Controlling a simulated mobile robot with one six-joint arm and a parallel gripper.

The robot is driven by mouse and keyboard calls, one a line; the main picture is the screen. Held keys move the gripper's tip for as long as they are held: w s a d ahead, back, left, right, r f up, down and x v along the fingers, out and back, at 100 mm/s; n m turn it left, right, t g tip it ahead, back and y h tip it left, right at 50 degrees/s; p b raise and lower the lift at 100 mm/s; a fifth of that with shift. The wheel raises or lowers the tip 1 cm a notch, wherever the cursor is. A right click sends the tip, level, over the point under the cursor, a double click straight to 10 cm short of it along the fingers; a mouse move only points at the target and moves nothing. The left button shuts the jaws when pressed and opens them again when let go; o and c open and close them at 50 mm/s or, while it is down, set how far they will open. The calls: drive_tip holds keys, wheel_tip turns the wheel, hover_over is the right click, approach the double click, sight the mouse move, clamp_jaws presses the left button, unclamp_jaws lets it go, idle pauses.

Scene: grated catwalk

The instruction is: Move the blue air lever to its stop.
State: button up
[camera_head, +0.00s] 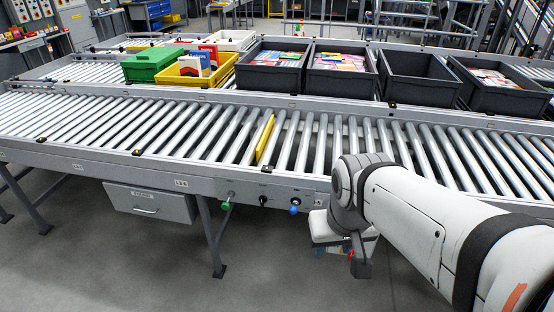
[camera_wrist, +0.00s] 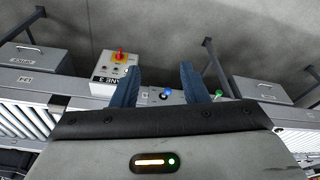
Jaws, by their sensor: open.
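The blue air lever (camera_head: 294,208) has a round blue knob and sticks out from the front rail of the near conveyor in the head view. In the wrist view the blue knob (camera_wrist: 168,92) shows between the two fingers, nearer the right one. My gripper (camera_wrist: 160,67) is open and empty, its fingers apart. In the head view my wrist is just right of the lever, and the fingers are hard to make out. I see no contact with the knob.
A black knob (camera_head: 262,200) and a green knob (camera_head: 227,204) sit left of the blue one on the rail. A switch box (camera_wrist: 120,66) with a red and yellow switch is near the left finger in the wrist view. A drawer (camera_head: 150,203) hangs at the left.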

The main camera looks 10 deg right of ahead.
sight(291, 207)
drive_tip(key=shift+o, duration=1.1)
drive_tip(key=w+d+f+t+b, duration=0.1)
drive_tip(key=w+f+t+b, duration=0.2)
drive_tip(key=w+f+b, duration=0.3)
drive_tip(key=w+d+f+t+b, duration=0.2)
drive_tip(key=w+f+t+b, duration=0.2)
drive_tip(key=w, duration=1.1)
wheel_tip(291, 207, down, 7)
drive_tip(key=b, duration=0.3)
drive_tip(key=shift+w+d+r+n, duration=0.2)
drive_tip(key=shift+w+n, duration=0.2)
drive_tip(key=w+a+f+n+t+y+b, duration=0.1)
drive_tip(key=w+f+t+y+b, duration=0.2)
drive_tip(key=w+f+t+b, duration=0.25)
drive_tip(key=w+a+f+n+t+y+b, duration=0.1)
drive_tip(key=w+f+t+y+b, duration=0.1)
drive_tip(key=w+f+b, duration=0.35)
drive_tip(key=w+a+f, duration=0.1)
drive_tip(key=w, duration=0.1)
drive_tip(key=w+a, duration=0.1)
drive_tip(key=w, duration=0.1)
drive_tip(key=w+f+b, duration=0.1)
drive_tip(key=w, duration=0.1)
drive_tip(key=shift+a+f, duration=0.3)
drive_tip(key=shift+a, duration=0.1)
